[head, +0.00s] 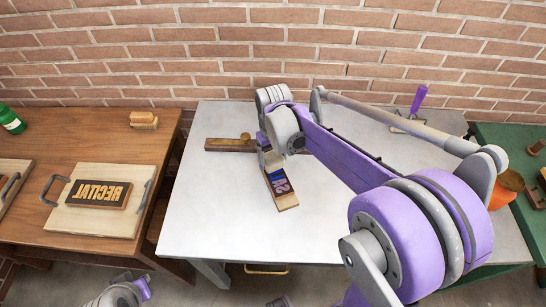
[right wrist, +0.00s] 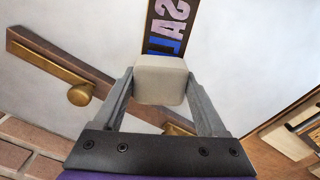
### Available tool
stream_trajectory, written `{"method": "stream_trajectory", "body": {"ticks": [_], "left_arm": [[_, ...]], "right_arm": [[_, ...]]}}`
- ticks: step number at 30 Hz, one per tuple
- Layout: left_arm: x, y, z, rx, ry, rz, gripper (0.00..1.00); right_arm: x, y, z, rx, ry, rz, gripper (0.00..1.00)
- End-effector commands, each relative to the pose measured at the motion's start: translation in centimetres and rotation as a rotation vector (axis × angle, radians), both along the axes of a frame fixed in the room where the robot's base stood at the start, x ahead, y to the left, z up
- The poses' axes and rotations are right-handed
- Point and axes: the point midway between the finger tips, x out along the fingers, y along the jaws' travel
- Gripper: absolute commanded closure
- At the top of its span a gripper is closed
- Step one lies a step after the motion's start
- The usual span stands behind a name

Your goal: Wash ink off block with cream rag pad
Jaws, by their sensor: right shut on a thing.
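My right gripper (head: 266,158) is shut on the cream rag pad (right wrist: 160,78), which sits between its two fingers in the right wrist view. The type block (head: 282,190) lies on the pale table (head: 220,215), with raised letters on a dark face. The letters are blue near the pad and pale pinkish farther from it; the block also shows in the right wrist view (right wrist: 166,28). The pad is over the block's near end in that view and hides that end. I cannot tell whether they touch.
A wooden table (head: 60,130) at left carries a RECITAL block (head: 98,194) on a handled board, and a green bottle (head: 11,121). A purple-handled tool (head: 419,98) stands back right.

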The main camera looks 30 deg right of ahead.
Motion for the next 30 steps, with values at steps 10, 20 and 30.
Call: {"method": "stream_trajectory", "body": {"ticks": [10, 20, 30], "left_arm": [[-0.2, 0.0, -0.6, 0.000, 0.004, 0.000, 1.00], [-0.3, 0.0, -1.2, 0.000, 0.006, 0.000, 1.00], [-0.3, 0.0, -1.1, 0.000, 0.006, 0.000, 1.00]], "right_arm": [[0.0, 0.0, -0.8, 0.000, 0.000, 0.000, 0.86], [0.0, 0.0, -1.4, 0.000, 0.000, 0.000, 0.86], [-1.0, 0.1, -1.4, 0.000, 0.000, 0.000, 0.86]]}}
